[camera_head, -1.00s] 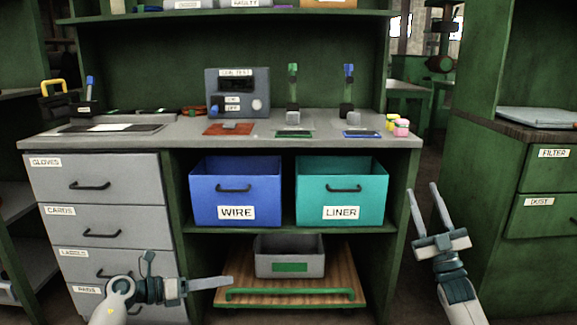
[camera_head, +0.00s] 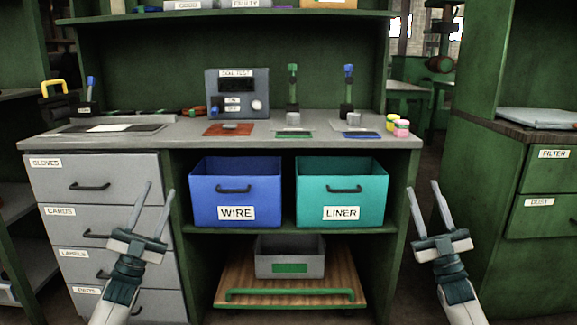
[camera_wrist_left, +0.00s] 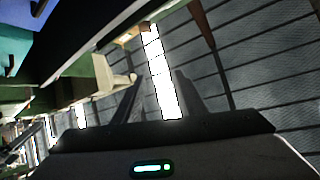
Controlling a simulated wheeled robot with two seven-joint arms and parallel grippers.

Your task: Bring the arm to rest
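My left gripper (camera_head: 152,213) is raised in front of the drawer unit at the left, its two fingers apart and pointing up, with nothing between them. In the left wrist view its fingers (camera_wrist_left: 156,98) also stand apart and empty, with floor and a bright strip beyond. My right gripper (camera_head: 423,211) is at the right, in front of the gap between the bench and the right cabinet. Its fingers are apart and empty. Both grippers are clear of the furniture in the head view.
The grey bench top (camera_head: 190,140) carries a test box (camera_head: 238,92), a red mat (camera_head: 228,129) and small parts. Below are the blue WIRE bin (camera_head: 236,178), teal LINER bin (camera_head: 341,178), and a grey bin (camera_head: 290,250) on a wooden pull-out board (camera_head: 240,283). Grey drawers (camera_head: 65,190) stand left.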

